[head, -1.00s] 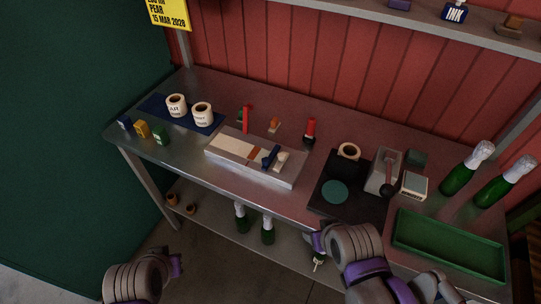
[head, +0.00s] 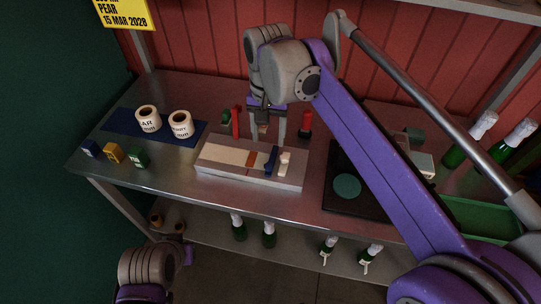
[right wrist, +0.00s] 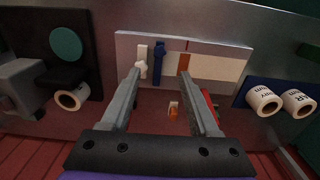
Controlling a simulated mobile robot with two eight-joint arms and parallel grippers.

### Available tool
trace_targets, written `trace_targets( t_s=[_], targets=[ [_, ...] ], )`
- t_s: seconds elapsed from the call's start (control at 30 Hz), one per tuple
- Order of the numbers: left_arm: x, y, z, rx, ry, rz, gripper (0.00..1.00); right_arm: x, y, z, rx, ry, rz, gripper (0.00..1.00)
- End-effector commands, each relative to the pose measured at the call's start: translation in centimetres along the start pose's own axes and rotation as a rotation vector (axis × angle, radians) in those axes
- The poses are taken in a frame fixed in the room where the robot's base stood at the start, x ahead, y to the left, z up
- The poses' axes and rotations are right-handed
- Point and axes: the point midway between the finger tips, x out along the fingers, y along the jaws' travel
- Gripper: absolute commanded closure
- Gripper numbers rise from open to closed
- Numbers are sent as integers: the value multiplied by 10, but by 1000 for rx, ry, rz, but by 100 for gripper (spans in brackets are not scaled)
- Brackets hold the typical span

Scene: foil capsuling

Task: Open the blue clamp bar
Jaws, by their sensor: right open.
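The blue clamp bar (head: 271,160) lies across the right part of a grey block (head: 225,176) with a cream strip and an orange-brown band. A cream knobbed piece (head: 285,163) sits just to its right. In the right wrist view the bar (right wrist: 158,65) and the cream piece (right wrist: 142,62) show side by side. My right gripper (head: 269,132) is open and empty, pointing down above the block's back edge. In the right wrist view its fingertips (right wrist: 158,76) straddle the line of the bar, apart from it as far as I can tell.
Two label rolls (head: 180,124) stand on a blue mat (head: 120,125) at left. A red upright tool (head: 235,122) and a red-topped item (head: 305,124) stand behind the block. A black plate (head: 345,203) lies to the right. Green bottles (head: 469,139) stand far right.

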Motion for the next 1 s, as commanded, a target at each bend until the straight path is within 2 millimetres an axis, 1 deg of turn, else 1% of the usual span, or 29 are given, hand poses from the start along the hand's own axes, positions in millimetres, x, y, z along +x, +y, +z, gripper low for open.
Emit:
trace_targets(
  t_s=[0.07, 0.17, 0.27, 0.5, 0.6, 0.7, 0.83, 1.0],
  targets=[
    [1, 0, 1, 0, -1, 0, 100, 0, -4, -1, 6, -8, 6, 38],
    [2, 0, 2, 0, -1, 0, 100, 7, -5, -1, 9, -10, 8, 38],
    [3, 0, 3, 0, -2, 0, 100, 22, -5, -1, 9, -10, 8, 38],
    [6, 0, 6, 0, -5, 0, 100, 68, -4, -1, 8, -9, 7, 38],
    [7, 0, 7, 0, -5, 0, 100, 84, -4, 0, 8, -9, 7, 38],
    [8, 0, 8, 0, -6, 0, 100, 96, -4, -1, 7, -8, 7, 38],
    [8, 0, 8, 0, -6, 0, 100, 105, -4, 0, 7, -8, 6, 38],
    [8, 0, 8, 0, -6, 0, 100, 107, -4, 0, 7, -8, 6, 38]
  ],
)
